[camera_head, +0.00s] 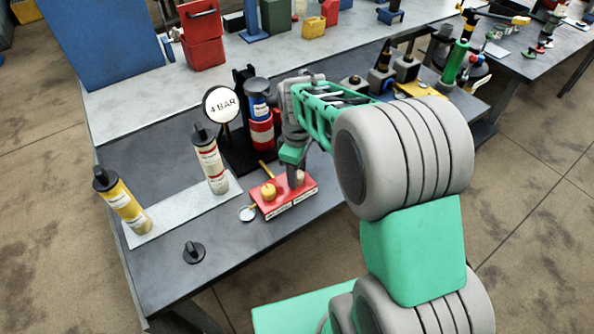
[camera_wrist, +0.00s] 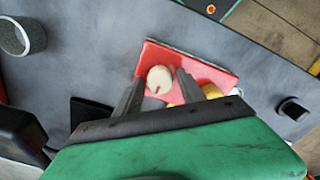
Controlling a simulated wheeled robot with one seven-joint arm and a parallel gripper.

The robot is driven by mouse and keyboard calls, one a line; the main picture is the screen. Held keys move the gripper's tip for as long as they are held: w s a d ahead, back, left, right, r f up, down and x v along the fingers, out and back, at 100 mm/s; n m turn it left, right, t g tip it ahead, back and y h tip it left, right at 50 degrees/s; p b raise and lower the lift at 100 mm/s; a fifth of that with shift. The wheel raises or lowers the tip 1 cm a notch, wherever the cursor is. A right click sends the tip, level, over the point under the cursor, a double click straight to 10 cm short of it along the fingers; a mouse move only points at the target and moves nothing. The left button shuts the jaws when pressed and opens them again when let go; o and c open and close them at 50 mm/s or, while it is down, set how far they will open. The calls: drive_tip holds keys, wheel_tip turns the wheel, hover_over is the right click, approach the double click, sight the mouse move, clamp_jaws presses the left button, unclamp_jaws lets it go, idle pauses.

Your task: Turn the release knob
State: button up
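A red box (camera_head: 284,195) stands near the front edge of the grey table, with small labels on its front too small to read. On it are a yellow knob (camera_head: 269,191) at left and a pale knob (camera_head: 298,178) at right. In the wrist view the pale knob (camera_wrist: 159,79), with a red mark, sits between my gripper's fingertips (camera_wrist: 161,76). The fingers are apart, one on each side, with narrow gaps seeming to show. I cannot tell which knob is the release knob.
A round "4 BAR" sign (camera_head: 222,105) and a red-and-blue cylinder (camera_head: 260,120) stand behind the box. A white-and-red bottle (camera_head: 210,160) and a yellow bottle (camera_head: 122,201) stand on a pale plate (camera_head: 180,212) at left. A black knob-like part (camera_head: 194,252) lies in front.

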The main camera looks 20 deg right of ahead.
clamp_jaws()
drive_tip(key=shift+m, duration=0.4)
drive_tip(key=m, duration=0.3)
drive_tip(key=shift+m, duration=0.3)
drive_tip(key=m+b, duration=0.1)
drive_tip(key=m, duration=0.3)
drive_tip(key=shift+m, duration=0.3)
drive_tip(key=m, duration=0.4)
drive_tip(key=shift+m, duration=2.5)
